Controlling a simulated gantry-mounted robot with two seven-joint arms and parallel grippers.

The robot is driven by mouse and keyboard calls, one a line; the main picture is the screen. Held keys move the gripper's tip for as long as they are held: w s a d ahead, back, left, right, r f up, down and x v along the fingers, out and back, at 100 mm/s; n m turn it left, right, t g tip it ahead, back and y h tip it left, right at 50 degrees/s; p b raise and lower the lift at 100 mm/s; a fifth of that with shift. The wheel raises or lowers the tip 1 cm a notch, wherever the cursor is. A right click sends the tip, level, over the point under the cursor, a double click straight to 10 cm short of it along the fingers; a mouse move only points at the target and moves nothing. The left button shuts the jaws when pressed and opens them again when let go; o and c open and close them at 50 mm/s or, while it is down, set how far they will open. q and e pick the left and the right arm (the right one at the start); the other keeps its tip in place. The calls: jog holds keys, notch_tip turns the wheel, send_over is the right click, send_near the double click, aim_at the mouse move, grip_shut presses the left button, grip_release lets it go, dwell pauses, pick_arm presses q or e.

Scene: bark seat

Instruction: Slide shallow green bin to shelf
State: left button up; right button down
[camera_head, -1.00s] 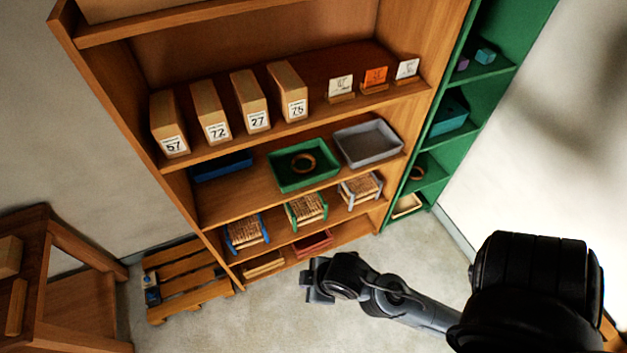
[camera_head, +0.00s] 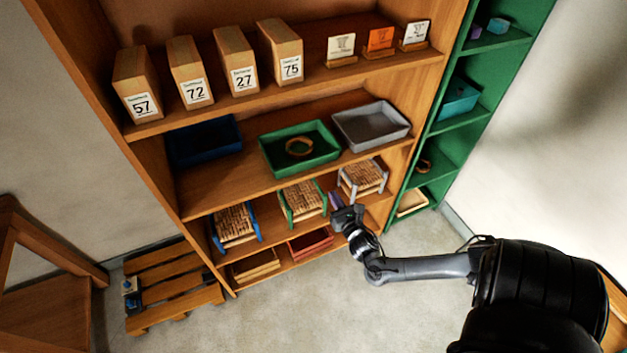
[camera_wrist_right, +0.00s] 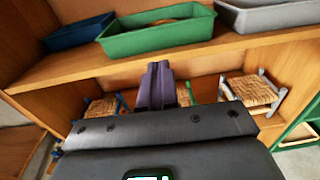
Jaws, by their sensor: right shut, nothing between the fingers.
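The shallow green bin (camera_head: 299,163) sits on the middle shelf (camera_head: 220,190) of the wooden bookcase, between a blue bin and a grey bin. A brown ring (camera_head: 299,147) lies inside it. In the right wrist view the green bin (camera_wrist_right: 155,40) is above and beyond my fingers. My right gripper (camera_head: 335,200) is shut and empty, in front of the lower shelf near the small stools and below the green bin, apart from it. Its purple-grey fingers (camera_wrist_right: 156,85) are together in the wrist view. My left gripper is not in view.
The blue bin (camera_head: 204,142) and grey bin (camera_head: 371,126) flank the green bin. Small woven stools (camera_head: 301,201) stand on the shelf below. Numbered boxes (camera_head: 240,68) stand above. A green shelf unit (camera_head: 462,130) is at right, a wooden pallet (camera_head: 172,285) on the floor at left.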

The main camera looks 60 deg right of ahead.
jog(key=b+x, duration=0.2)
jog(key=x, duration=0.1)
jog(key=b, duration=0.2)
send_near(310, 160)
jog(key=shift+t, duration=0.4)
jog(key=x, duration=0.5)
jog(key=shift+d+f, duration=0.1)
jog(key=shift+f, duration=0.3)
jog(key=shift+x, duration=0.8)
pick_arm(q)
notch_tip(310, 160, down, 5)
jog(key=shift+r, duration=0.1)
pick_arm(e)
jog(key=shift+d, duration=0.1)
